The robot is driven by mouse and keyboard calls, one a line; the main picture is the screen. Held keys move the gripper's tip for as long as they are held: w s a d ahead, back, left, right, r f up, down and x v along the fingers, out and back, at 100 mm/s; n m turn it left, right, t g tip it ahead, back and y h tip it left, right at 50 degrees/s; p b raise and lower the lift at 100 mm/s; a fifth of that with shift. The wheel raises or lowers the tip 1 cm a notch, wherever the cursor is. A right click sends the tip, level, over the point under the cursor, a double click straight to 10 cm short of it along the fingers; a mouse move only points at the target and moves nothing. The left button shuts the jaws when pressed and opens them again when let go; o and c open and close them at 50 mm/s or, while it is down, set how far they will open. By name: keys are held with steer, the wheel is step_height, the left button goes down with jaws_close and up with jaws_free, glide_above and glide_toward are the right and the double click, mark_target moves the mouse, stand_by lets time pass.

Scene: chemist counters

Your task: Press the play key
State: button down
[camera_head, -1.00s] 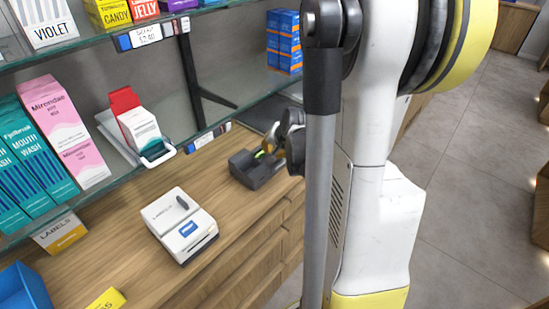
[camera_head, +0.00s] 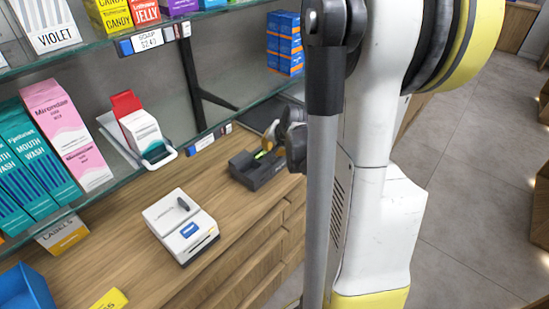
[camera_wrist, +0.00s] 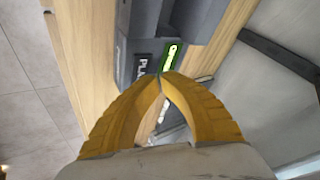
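A dark grey device (camera_head: 258,171) sits on the wooden counter, and its body also shows in the wrist view (camera_wrist: 124,52). A bright green key (camera_wrist: 171,57) is on it, beside a dark label reading "PLAY" (camera_wrist: 141,67). My gripper (camera_wrist: 160,75) has its yellow fingers together at the tips, with nothing seen between them. The tips overlap the near end of the green key in the wrist view; I cannot tell whether they touch it. In the head view my gripper (camera_head: 271,138) is just above the device, partly hidden behind my arm.
A white label machine (camera_head: 182,228) stands on the counter to the left. Above is a glass shelf with cartons and a pink box (camera_head: 65,133). A blue bin (camera_head: 25,290) is at the lower left. Blue boxes (camera_head: 284,44) stand on the shelf behind my gripper.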

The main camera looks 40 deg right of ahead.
steer(key=shift+r+p, duration=1.95)
steer(key=shift+r, duration=0.55)
steer(key=shift+a, duration=0.1)
